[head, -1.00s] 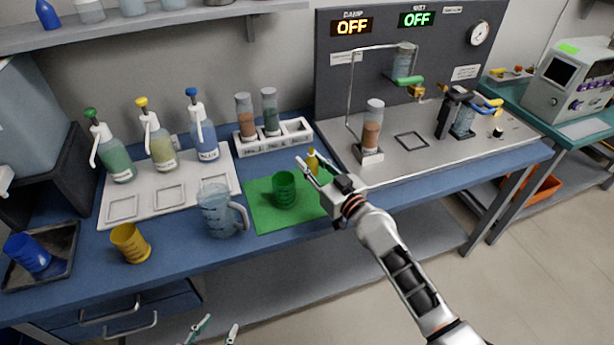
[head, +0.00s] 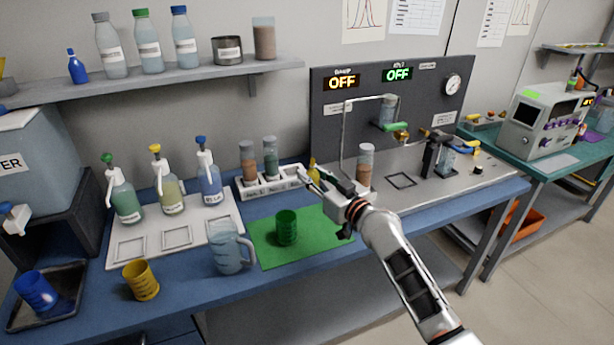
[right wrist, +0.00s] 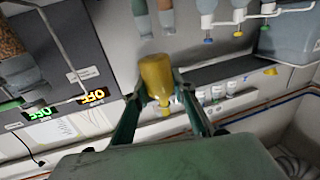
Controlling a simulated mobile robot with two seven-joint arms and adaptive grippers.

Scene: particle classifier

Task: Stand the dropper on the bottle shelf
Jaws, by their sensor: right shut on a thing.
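A small yellow dropper bottle (head: 312,170) is held by my right gripper (head: 318,180), in front of the right end of the vial rack. In the right wrist view the yellow dropper (right wrist: 157,76) sits between the two fingers, which are shut on it. The wall shelf (head: 170,78) runs across the upper left of the head view, higher than the dropper. It carries a small blue dropper bottle (head: 77,68), several labelled bottles, a dark tin and a brown-filled jar. My left gripper is not in view.
A vial rack (head: 270,187), pump bottles on a white tray (head: 205,240), a jug (head: 230,248) and a green cup (head: 286,228) on a green mat (head: 325,238) stand on the bench. Free shelf room shows between the blue dropper and the bottles' left end, though narrow.

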